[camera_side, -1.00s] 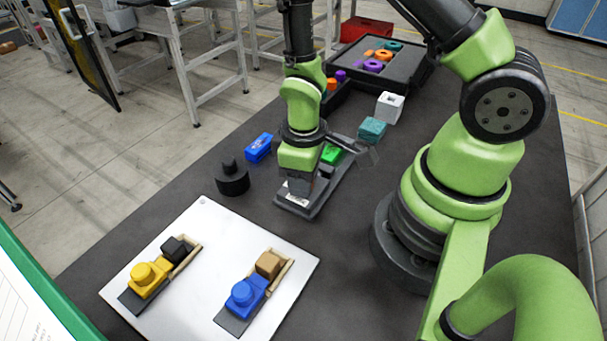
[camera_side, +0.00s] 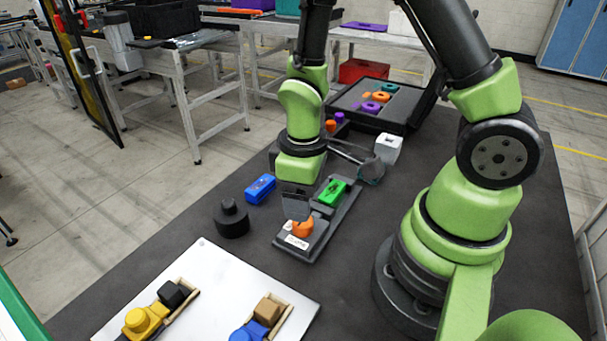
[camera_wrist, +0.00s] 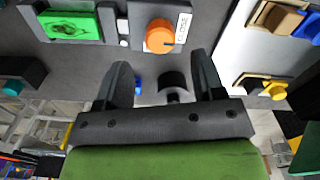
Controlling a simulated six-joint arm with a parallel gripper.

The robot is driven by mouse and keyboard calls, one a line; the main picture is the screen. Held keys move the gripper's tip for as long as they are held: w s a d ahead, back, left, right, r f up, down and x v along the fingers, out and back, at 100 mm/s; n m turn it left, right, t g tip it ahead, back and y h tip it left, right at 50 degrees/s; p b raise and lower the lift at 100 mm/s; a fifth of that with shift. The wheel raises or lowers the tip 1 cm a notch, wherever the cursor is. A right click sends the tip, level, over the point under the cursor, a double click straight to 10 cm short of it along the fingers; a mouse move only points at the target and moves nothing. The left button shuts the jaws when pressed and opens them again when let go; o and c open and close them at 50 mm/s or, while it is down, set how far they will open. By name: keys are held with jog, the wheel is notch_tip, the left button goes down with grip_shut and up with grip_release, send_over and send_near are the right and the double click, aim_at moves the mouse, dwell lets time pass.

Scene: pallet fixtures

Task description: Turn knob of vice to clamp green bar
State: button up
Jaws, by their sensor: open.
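The grey vice (camera_side: 322,236) lies on the dark table, with an orange knob (camera_side: 302,227) on its near end beside a white label. The green bar (camera_side: 333,192) sits on the vice behind the knob. In the wrist view, the green bar (camera_wrist: 70,25) is at upper left and the orange knob (camera_wrist: 160,36) at top centre, by a label reading CLOSE. My gripper (camera_side: 296,208) points down just above the knob in the side view. Its fingers (camera_wrist: 164,82) are apart with nothing held between them in the wrist view. Contact with the knob cannot be told.
A blue block (camera_side: 260,188) and a black round piece (camera_side: 232,221) stand left of the vice. A white board (camera_side: 212,290) with yellow and blue clamp fixtures lies in front. A white block (camera_side: 388,148) and a dark tray (camera_side: 408,112) with coloured parts are behind.

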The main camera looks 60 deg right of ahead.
jog(key=shift+r, duration=2.05)
jog(key=shift+r, duration=0.1)
notch_tip(320, 180, up, 10)
jog(key=r+m+t, duration=0.1)
jog(key=m+t, duration=0.3)
send_over(311, 224)
jog(key=s+a+r+m+t+y, duration=0.1)
jog(key=s+r+m+t+y, duration=0.1)
jog(key=s+r, duration=0.4)
jog(key=shift+r+m+t, duration=0.4)
jog(key=shift+m+t, duration=0.2)
